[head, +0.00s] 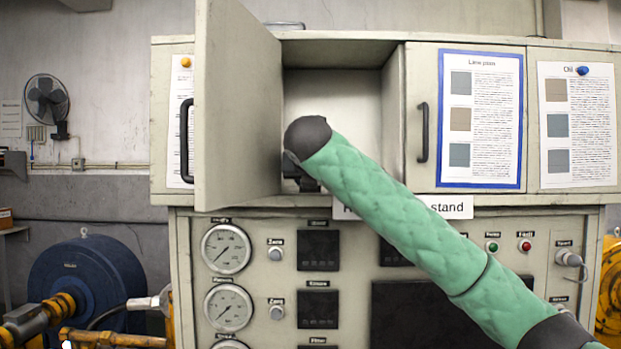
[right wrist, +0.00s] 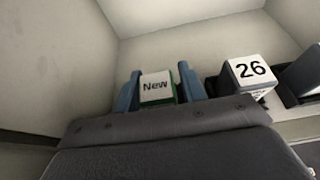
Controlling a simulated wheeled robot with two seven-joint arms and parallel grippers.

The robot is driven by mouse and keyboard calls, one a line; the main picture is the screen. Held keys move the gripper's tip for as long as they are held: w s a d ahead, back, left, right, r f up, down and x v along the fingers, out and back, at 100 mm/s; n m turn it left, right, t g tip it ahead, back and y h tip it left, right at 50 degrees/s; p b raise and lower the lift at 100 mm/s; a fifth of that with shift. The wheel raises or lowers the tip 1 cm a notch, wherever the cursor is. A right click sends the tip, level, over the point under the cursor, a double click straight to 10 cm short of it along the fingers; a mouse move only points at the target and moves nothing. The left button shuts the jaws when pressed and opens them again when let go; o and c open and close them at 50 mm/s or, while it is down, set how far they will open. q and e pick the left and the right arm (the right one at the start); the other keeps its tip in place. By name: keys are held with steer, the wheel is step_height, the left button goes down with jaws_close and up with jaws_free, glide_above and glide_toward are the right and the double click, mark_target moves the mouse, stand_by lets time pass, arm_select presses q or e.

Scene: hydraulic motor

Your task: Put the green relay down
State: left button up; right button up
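The green relay (right wrist: 157,88), with a white face marked "New", sits between the two blue fingers of my right gripper (right wrist: 158,92) in the right wrist view. The fingers are against its sides, with a thin green edge showing. Its underside is hidden by the gripper body, so I cannot tell whether it touches anything below. In the head view my right arm reaches into the open cabinet compartment (head: 333,95), and its end hides the relay. My left gripper is not in view.
A white block marked "26" (right wrist: 250,72) stands just right of my right gripper, with a dark object (right wrist: 303,72) beyond it. The open cabinet door (head: 237,110) stands left of my arm. The compartment's back and upper part look clear.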

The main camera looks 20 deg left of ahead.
steer(key=shift+o, duration=0.4)
steer(key=shift+r, duration=0.3)
steer(key=shift+s+d, duration=0.1)
steer(key=shift+s, duration=0.25)
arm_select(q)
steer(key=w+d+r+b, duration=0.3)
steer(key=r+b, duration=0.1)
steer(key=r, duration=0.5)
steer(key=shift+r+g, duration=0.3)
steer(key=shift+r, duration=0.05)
arm_select(e)
steer(key=v, duration=1.1)
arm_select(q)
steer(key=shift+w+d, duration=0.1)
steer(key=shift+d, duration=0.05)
arm_select(e)
steer(key=shift+s+d, duration=0.1)
steer(key=shift+s, duration=0.05)
